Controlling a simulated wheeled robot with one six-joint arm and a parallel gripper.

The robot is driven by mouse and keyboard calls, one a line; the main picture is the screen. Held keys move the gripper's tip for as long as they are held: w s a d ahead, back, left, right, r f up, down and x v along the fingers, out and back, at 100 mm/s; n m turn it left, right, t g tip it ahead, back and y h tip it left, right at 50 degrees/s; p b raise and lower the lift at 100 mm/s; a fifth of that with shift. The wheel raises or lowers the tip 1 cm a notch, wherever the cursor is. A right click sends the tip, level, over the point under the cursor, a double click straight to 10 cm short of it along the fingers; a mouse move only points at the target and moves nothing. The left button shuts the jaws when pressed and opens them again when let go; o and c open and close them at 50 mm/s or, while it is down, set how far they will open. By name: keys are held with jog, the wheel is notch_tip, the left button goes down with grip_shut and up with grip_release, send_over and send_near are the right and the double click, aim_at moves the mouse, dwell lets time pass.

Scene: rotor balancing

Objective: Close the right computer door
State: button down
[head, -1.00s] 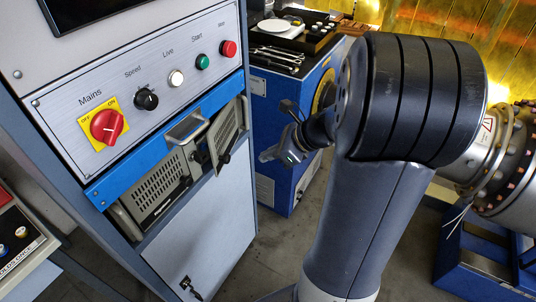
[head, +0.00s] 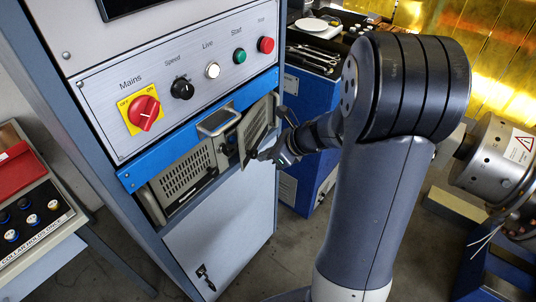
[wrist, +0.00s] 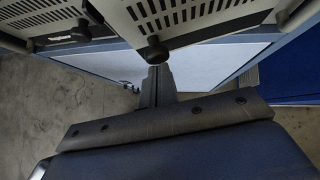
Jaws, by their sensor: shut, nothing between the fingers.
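The right computer door (head: 257,131) is a beige vented panel in the cabinet bay under the blue strip. It stands ajar, swung outward, hinged at its right side. In the wrist view the door (wrist: 205,14) fills the top, with a dark round knob (wrist: 157,48) at its lower corner. My gripper (head: 256,156) is shut and empty at the door's lower edge. In the wrist view its fingertips (wrist: 157,72) are just below the knob; I cannot tell whether they touch. The left computer door (head: 184,177) is vented, next to it, and looks flush in the bay.
A control panel (head: 200,98) with a red mains switch is above the bay. A pale lower cabinet door (head: 232,225) with a key is below. A blue tool cabinet (head: 310,110) stands behind my arm. A table with a red box (head: 15,170) is at left.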

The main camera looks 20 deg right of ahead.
aim_at(252, 154)
jog(key=a, duration=0.1)
jog(key=w+a+m, duration=0.1)
jog(key=a, duration=0.1)
jog(key=shift+w+a+t, duration=0.1)
jog(key=shift+t, duration=0.2)
jog(key=shift+w+a, duration=0.45)
jog(key=shift+a, duration=0.15)
jog(key=shift+s+d, duration=0.1)
